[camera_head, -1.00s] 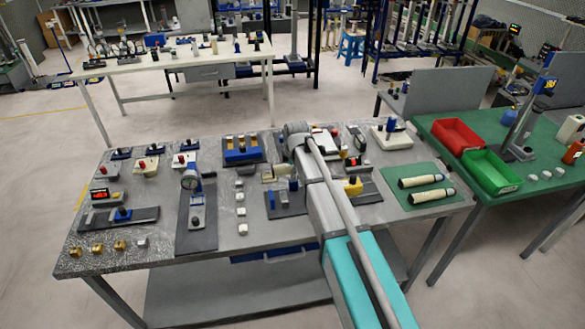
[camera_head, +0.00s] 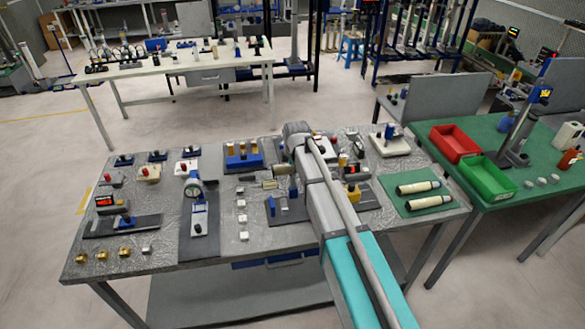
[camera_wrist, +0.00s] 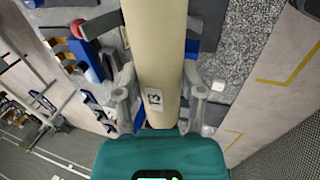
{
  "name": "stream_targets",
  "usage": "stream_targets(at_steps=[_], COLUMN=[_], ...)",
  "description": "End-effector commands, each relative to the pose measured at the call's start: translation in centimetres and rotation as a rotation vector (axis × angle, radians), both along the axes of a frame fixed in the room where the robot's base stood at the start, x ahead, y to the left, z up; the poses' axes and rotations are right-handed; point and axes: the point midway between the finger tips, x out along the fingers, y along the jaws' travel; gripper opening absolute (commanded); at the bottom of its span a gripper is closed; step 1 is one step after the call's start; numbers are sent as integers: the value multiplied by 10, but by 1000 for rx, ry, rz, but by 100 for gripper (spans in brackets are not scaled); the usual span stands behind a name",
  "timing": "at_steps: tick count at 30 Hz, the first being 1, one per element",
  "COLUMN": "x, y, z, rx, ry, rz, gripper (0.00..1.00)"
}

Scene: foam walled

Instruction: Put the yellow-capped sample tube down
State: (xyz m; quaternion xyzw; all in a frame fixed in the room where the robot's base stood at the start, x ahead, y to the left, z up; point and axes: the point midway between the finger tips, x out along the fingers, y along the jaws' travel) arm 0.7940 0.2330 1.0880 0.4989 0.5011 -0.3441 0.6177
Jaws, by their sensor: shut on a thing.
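In the wrist view a thick cream tube (camera_wrist: 155,50) with a small dark-marked white label runs between the fingers of my gripper (camera_wrist: 159,98). The fingers close on its two sides. The tube's far end leaves the top of the picture, and no yellow cap shows on it. In the head view my arm reaches over the middle of the grey bench (camera_head: 150,262) and hides most of the gripper. A blue rack (camera_head: 243,162) with several yellow-orange-topped pieces stands on the bench, left of the arm's end.
Two cream tubes (camera_head: 418,187) lie on a green mat (camera_head: 440,204) at the bench's right. A gauge stand (camera_head: 194,188), small white blocks (camera_head: 242,219) and brass pieces (camera_head: 103,255) occupy the left part. Red (camera_head: 455,141) and green (camera_head: 487,178) bins sit on the right-hand table.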

Motion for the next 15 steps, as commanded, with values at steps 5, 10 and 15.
stream_targets(at_steps=[5, 10, 15], x=[0, 0, 0], y=[0, 0, 0], z=[0, -1, -11], rx=[0, 0, 0], ry=[0, 0, 0], rz=[0, 0, 0], gripper=[0, 0, 0])
